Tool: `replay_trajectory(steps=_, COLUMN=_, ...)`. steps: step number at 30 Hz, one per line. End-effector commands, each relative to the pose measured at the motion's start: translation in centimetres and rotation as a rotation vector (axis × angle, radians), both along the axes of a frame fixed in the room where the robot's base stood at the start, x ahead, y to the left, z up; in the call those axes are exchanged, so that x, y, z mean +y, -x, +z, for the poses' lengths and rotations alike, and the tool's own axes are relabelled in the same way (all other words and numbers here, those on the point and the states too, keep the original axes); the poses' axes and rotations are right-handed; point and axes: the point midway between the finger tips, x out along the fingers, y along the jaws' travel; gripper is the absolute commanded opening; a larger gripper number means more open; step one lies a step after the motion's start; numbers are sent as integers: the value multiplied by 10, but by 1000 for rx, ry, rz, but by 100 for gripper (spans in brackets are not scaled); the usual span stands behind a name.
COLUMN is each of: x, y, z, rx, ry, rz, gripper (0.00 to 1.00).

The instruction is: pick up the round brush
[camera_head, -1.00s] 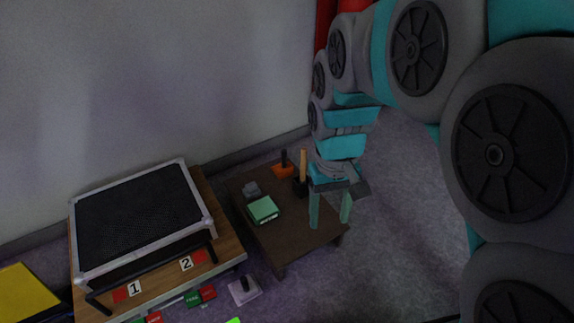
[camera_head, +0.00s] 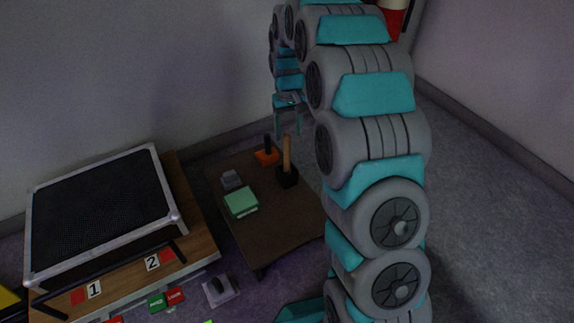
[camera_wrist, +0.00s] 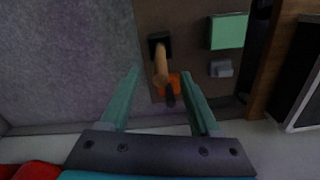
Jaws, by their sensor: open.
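An upright wooden handle (camera_head: 287,152) in a black block stands on the small dark table (camera_head: 265,222); it looks most like the round brush, but its bristles cannot be made out. In the wrist view the handle (camera_wrist: 160,66) shows between my fingers, apart from them. Just behind it is an orange block with a black handle (camera_head: 266,155), which also shows in the wrist view (camera_wrist: 171,84). My gripper (camera_head: 290,128) is open and empty, pointing down, near the table's far edge on the wall side.
A green box (camera_head: 241,202) and a small grey block (camera_head: 231,179) lie at the table's left. A wooden bench with a black mesh-topped frame (camera_head: 100,205) stands left of it. A grey pad with a black handle (camera_head: 220,290) is on the floor. A wall rises close behind.

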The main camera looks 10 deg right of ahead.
Motion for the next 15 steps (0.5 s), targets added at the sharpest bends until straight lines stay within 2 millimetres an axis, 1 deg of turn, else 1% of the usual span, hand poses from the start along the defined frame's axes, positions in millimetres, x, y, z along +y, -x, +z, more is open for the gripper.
replay_trajectory(steps=6, x=0, y=-3, z=-22, rx=-1, ry=0, rz=1, gripper=63)
replay_trajectory(steps=13, x=1, y=-5, z=-39, rx=-1, ry=1, rz=1, gripper=63)
replay_trajectory(steps=15, x=2, y=-6, z=-48, rx=0, ry=0, rz=1, gripper=63)
